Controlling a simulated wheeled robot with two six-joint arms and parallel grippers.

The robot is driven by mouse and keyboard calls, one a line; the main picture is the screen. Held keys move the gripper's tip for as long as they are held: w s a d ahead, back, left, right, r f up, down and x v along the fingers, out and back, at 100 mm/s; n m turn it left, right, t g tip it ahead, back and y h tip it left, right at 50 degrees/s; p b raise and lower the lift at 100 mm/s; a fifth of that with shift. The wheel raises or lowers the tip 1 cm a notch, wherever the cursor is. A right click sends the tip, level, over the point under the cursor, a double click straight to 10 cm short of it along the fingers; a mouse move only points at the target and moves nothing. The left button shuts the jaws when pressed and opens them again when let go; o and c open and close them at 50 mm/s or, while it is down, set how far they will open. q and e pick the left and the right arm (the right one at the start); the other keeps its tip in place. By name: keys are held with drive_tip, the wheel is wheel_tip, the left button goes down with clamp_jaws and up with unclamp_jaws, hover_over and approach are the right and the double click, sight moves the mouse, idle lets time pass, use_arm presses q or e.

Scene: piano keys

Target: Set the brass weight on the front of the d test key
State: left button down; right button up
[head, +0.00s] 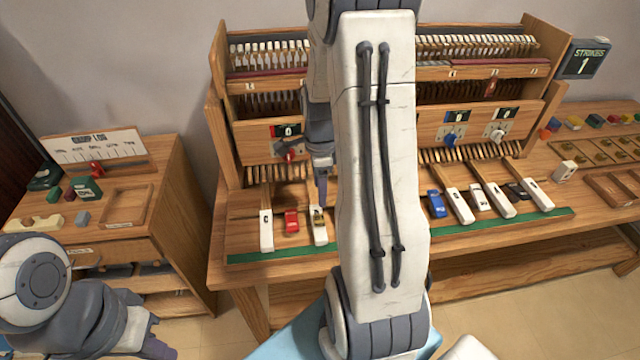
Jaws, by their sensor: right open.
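A small brass-coloured piece, which looks like the brass weight (317,214), sits on a white test key (320,238) at the left part of the piano bench. Key letters are too small to read, so I cannot tell which key is d. My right gripper (321,188) is open just above and behind the brass piece, apparently apart from it. My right arm's large link hides the middle of the key row. My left gripper (150,343) is low at the left, away from the bench; its jaws do not show clearly.
More white keys (459,204) and a blue block (436,203) lie right of my arm. A red block (291,221) lies left of the brass piece. A tray with brass pieces (590,146) is at right. A strokes display (585,60) reads 1. A side cabinet (150,220) stands left.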

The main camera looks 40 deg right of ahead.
drive_tip(key=shift+r, duration=0.85)
drive_tip(key=s+a+r+n, duration=0.1)
drive_tip(key=a+r+n, duration=0.2)
drive_tip(key=a+n, duration=0.55)
drive_tip(key=s+a+r+n, duration=0.1)
drive_tip(key=a+r+n, duration=0.2)
drive_tip(key=a+n, duration=0.55)
drive_tip(key=s+a+r+n+y, duration=0.1)
drive_tip(key=s+a+r+n, duration=0.1)
drive_tip(key=s+a+n, duration=1.2)
drive_tip(key=shift+s+r+n, duration=0.15)
drive_tip(key=shift+r+n, duration=0.05)
drive_tip(key=shift+n, duration=0.2)
